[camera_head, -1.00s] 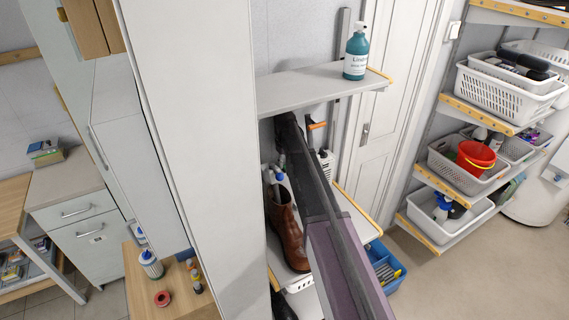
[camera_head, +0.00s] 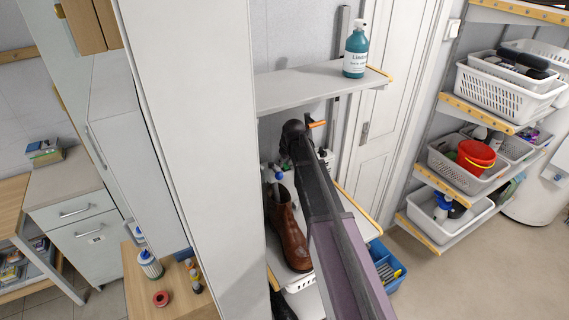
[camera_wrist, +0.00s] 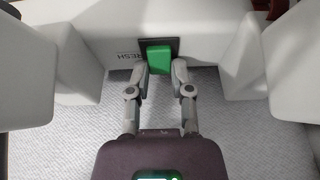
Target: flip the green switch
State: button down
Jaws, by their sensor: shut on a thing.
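The green switch (camera_wrist: 158,60) sits in a dark square frame on a pale grey surface, in the upper middle of the wrist view. Dark lettering, partly readable as "RESH", is to its left. My gripper (camera_wrist: 159,71) has one finger on each side of the switch and is shut on it. In the head view, the end of my arm reaches under the upper shelf, beside the white cabinet. The switch cannot be made out there, and my fingers are hidden.
A teal bottle (camera_head: 355,50) stands on the upper shelf (camera_head: 300,88) above my arm. A brown boot (camera_head: 288,235) is on the shelf below. The tall white cabinet (camera_head: 195,150) is close on the left. Pale blocks flank my gripper in the wrist view.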

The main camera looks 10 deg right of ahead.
jog(key=c, duration=0.5)
grip_release()
jog(key=shift+w+g, duration=0.15)
jog(key=shift+g, duration=0.15)
